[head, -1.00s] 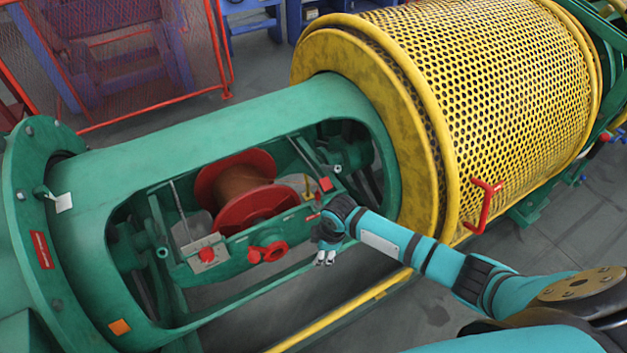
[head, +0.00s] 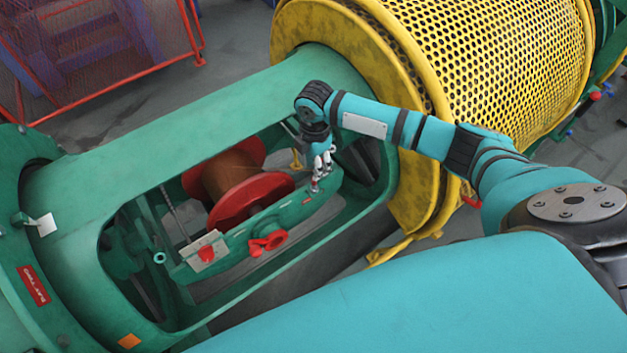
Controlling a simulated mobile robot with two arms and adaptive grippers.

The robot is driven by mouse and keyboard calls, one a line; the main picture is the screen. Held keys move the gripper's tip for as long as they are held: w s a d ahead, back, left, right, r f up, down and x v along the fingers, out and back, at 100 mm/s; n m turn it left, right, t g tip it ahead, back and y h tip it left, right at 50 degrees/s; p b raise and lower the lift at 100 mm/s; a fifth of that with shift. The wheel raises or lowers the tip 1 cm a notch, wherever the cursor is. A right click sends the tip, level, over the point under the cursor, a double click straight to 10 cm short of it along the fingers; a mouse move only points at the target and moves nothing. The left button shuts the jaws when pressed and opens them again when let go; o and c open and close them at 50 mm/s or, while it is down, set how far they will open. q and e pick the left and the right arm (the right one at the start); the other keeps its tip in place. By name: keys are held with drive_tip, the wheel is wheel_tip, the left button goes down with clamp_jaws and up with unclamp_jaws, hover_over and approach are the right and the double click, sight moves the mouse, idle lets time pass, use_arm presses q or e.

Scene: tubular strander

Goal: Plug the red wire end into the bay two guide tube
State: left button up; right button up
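My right gripper (head: 321,166) points down over the right end of the green reel cradle (head: 238,245) inside the strander's open bay. Its fingertips are at or just above small red and grey parts there; contact is not clear. The fingers are too small to tell open from shut. I cannot make out a separate red wire end. A small ring-shaped tube mouth (head: 160,258) shows at the left of the bay; I cannot tell whether it is the bay two guide tube. My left gripper is out of view.
A red reel (head: 240,187) with brown winding sits in the cradle. A red handwheel (head: 268,242) sticks out in front. The green frame (head: 200,125) surrounds the opening. A yellow perforated drum (head: 480,60) stands right, and a red mesh fence (head: 95,60) back left.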

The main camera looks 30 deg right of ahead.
sight(314, 183)
wheel_tip(314, 183, down, 4)
drive_tip(key=b, duration=0.3)
drive_tip(key=shift+r+b, duration=0.1)
drive_tip(key=shift+b, duration=0.25)
wheel_tip(314, 183, down, 4)
drive_tip(key=b, duration=0.2)
drive_tip(key=shift+w+b, duration=0.15)
drive_tip(key=shift+b, duration=0.15)
drive_tip(key=shift+f, duration=0.55)
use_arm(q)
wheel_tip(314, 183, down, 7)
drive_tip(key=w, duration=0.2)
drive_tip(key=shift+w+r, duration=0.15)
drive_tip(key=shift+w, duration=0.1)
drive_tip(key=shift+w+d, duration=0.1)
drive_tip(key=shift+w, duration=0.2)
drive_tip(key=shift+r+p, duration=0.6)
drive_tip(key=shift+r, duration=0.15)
use_arm(e)
clamp_jaws()
